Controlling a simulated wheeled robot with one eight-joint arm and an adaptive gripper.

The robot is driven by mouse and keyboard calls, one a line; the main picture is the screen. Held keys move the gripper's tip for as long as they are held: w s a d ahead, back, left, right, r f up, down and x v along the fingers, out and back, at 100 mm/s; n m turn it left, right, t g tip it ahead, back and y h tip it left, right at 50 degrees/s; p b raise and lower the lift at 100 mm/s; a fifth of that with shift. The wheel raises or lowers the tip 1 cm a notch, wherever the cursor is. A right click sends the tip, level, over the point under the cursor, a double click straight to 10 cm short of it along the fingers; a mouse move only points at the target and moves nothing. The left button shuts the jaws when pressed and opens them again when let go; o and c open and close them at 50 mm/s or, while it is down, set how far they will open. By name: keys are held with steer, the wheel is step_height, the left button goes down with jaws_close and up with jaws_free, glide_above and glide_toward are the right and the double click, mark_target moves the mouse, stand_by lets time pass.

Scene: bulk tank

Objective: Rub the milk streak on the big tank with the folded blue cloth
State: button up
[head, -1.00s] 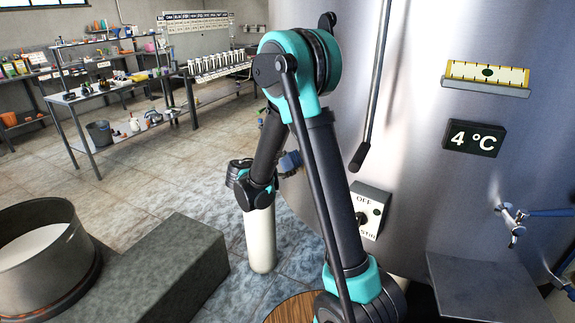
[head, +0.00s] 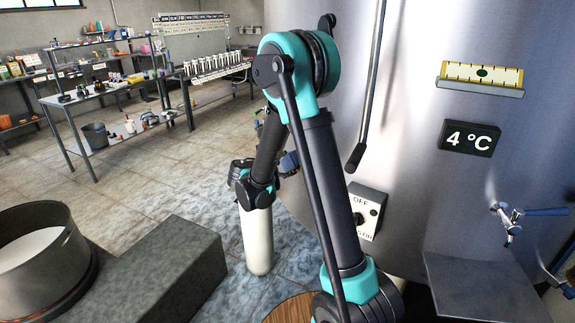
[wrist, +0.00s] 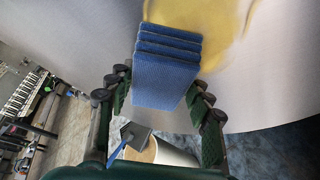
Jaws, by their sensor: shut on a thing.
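The folded blue cloth (wrist: 165,78) is in my gripper (wrist: 160,95), which is shut on it in the wrist view. The cloth's far end lies over a yellowish milk streak (wrist: 228,28) on the big tank's metal wall (wrist: 275,75). It looks close against the wall, but I cannot tell whether it touches. Part of the streak is hidden behind the cloth and part shows to the right and above. In the head view the big tank (head: 405,110) fills the right side. A bit of the blue cloth (head: 289,162) shows beside the tank's left edge, and the streak is out of sight.
On the tank are a 4 °C display (head: 469,138), a control box (head: 366,211) and a tap (head: 508,220); a shelf (head: 475,285) juts out below. A grey block (head: 160,270) and a milk vessel (head: 45,235) stand at lower left. The floor beyond is open.

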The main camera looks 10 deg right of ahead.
steer(key=shift+w+d, duration=0.25)
steer(key=shift+d, duration=0.25)
steer(key=shift+s+d, duration=2.2)
steer(key=shift+s, duration=2.7)
steer(key=shift+w+a+r, duration=0.4)
steer(key=shift+w+a, duration=0.3)
steer(key=shift+w, duration=0.95)
steer(key=shift+w+a+r, duration=0.4)
steer(key=shift+w+a, duration=0.35)
steer(key=shift+w, duration=0.9)
steer(key=shift+w+a+r, duration=0.4)
steer(key=shift+w+a, duration=0.3)
steer(key=shift+w, duration=0.95)
steer(key=shift+s+r, duration=0.1)
steer(key=shift+r, duration=1.05)
steer(key=shift+s+d, duration=0.45)
steer(key=shift+s, duration=0.4)
steer(key=shift+s+d, duration=0.45)
steer(key=shift+s, duration=0.35)
